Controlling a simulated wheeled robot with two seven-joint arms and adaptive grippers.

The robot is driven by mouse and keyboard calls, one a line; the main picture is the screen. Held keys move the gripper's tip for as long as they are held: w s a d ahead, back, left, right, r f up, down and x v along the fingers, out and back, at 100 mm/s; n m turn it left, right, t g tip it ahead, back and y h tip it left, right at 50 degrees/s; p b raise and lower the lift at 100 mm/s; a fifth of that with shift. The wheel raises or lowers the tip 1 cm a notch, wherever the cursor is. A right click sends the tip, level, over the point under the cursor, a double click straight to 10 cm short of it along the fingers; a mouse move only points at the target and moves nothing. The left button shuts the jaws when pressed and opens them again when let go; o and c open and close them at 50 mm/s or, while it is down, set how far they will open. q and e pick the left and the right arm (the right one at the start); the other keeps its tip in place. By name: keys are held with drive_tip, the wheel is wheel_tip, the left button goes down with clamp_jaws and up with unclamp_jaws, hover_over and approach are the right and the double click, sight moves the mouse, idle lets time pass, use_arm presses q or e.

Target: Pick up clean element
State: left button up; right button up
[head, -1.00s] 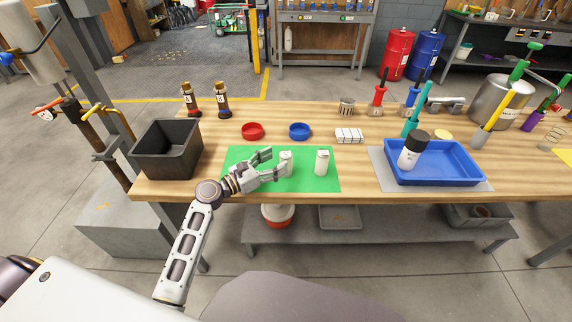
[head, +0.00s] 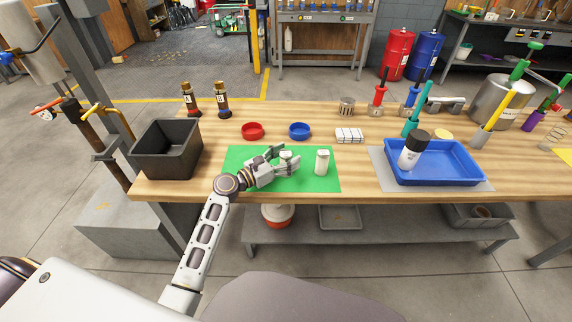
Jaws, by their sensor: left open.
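Two small white cylindrical elements stand upright on a green mat (head: 325,185). The right white element (head: 321,163) stands clear of the gripper. The left white element (head: 286,155) shows only its top; the rest is hidden behind my gripper. My left gripper (head: 290,160) is open over the mat, its fingers pointing right and seeming to lie around the left element. I cannot tell whether they touch it. Which element is the clean one I cannot tell at this size. My right gripper is not in view.
A black bin (head: 168,150) stands at the left table edge. Red (head: 253,131) and blue (head: 299,131) dishes lie behind the mat. Two brown bottles (head: 221,98) stand at the back left.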

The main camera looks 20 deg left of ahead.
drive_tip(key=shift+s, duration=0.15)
use_arm(q)
drive_tip(key=shift+c, duration=0.3)
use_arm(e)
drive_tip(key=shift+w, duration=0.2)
use_arm(q)
drive_tip(key=c, duration=1.1)
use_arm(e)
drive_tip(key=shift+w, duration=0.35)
use_arm(q)
drive_tip(key=shift+r, duration=0.5)
wheel_tip(320, 180, up, 9)
drive_tip(key=p, duration=0.3)
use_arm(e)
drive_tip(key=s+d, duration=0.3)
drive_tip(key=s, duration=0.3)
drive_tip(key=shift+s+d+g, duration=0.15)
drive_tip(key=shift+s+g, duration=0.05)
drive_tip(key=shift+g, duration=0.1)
